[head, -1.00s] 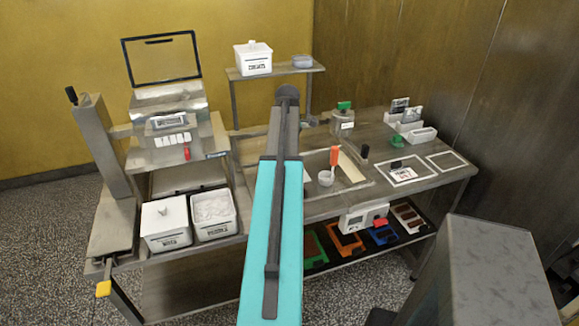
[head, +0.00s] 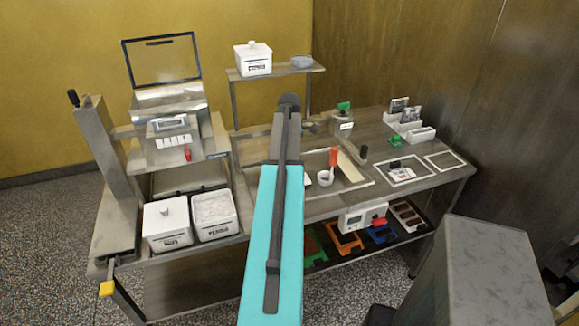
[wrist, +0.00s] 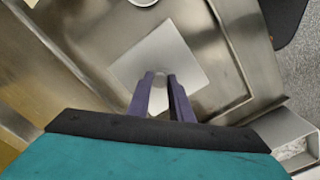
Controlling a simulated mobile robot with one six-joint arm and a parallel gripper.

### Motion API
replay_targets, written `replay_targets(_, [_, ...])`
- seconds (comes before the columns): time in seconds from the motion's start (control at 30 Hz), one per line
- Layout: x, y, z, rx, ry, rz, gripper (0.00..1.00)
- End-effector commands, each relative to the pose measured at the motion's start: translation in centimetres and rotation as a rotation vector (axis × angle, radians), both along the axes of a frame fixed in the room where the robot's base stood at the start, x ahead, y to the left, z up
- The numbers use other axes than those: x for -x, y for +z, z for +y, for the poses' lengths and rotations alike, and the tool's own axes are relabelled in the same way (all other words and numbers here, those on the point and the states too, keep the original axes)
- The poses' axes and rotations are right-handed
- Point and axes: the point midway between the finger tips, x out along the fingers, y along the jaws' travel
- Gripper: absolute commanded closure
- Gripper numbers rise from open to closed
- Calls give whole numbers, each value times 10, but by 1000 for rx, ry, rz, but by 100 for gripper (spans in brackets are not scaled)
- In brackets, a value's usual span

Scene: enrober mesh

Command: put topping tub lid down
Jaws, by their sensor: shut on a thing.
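The topping tub lid (wrist: 190,58) is a pale, flat square plate in the wrist view. My gripper (wrist: 160,80) is shut on the knob at its middle. The lid is over a metal surface, and I cannot tell whether it touches it. In the head view my own arm hides the gripper and most or all of the lid. An open white tub (head: 214,230) with pale contents stands on the left of the bench; a tub corner also shows at the lower right of the wrist view (wrist: 290,128).
A lidded white tub (head: 167,238) stands left of the open one. The machine (head: 170,140) with its raised clear cover is behind them. A small cup (head: 325,178) with an orange-handled tool stands right of my arm. Another lidded tub (head: 252,66) is on the raised shelf.

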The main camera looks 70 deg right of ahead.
Motion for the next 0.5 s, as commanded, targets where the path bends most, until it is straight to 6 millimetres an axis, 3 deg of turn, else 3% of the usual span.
replay_targets(0.5, [0,-9,0,0,0,0,100])
